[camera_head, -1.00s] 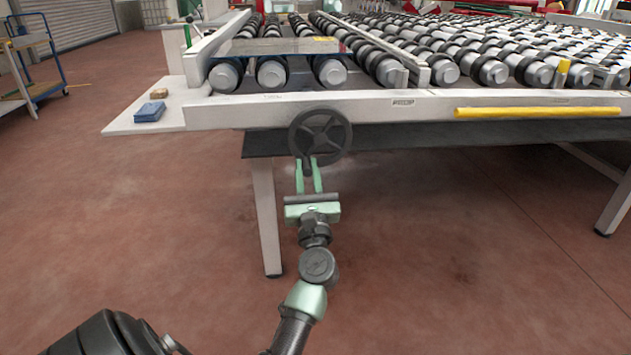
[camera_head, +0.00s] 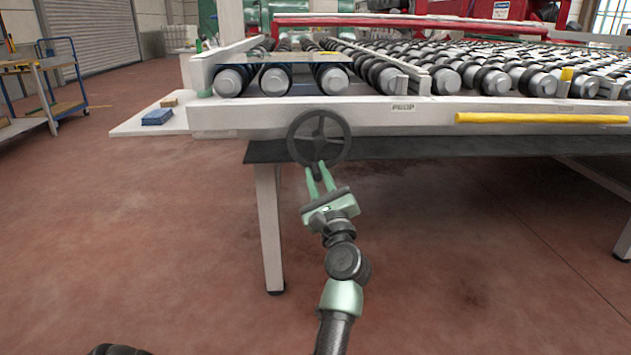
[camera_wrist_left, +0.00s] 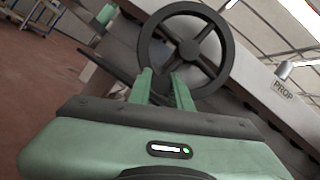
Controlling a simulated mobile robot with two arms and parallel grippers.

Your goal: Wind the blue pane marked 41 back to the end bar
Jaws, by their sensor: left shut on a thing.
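A thin bluish glass pane (camera_head: 285,59) lies flat across the rollers at the left end of the table. A small yellowish patch shows on it, but I cannot read a number. A dark spoked handwheel (camera_head: 319,138) hangs on the front of the table below the pane; it also fills the upper middle of the left wrist view (camera_wrist_left: 190,48). My left gripper (camera_head: 314,168) is at the bottom of the wheel, tilted, its green fingers shut on the wheel's lower part. The exact grip spot is hidden by the fingers.
A white front beam (camera_head: 420,110) marked PROP runs along the table, with a yellow bar (camera_head: 540,118) at right. A side ledge holds a blue block (camera_head: 157,117) and a brown block (camera_head: 169,102). A table leg (camera_head: 270,225) stands left of my arm. The floor in front is clear.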

